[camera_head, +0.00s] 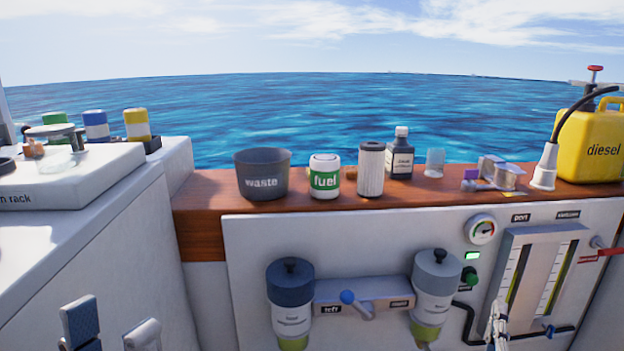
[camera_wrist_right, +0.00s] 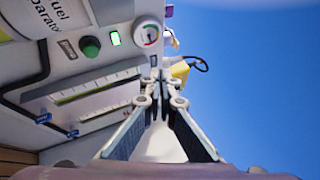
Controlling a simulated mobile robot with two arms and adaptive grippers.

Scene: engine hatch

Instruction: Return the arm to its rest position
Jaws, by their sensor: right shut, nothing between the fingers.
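My left gripper (camera_head: 112,328) is at the bottom left of the head view, beside the white cabinet. Its two fingers stand well apart with nothing visible between them. My right gripper (camera_head: 497,322) is at the bottom right of the head view, in front of the white panel near the sight gauges. In the right wrist view my right gripper (camera_wrist_right: 160,80) has its fingertips together, with nothing held. Most of both arms is outside the head view.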

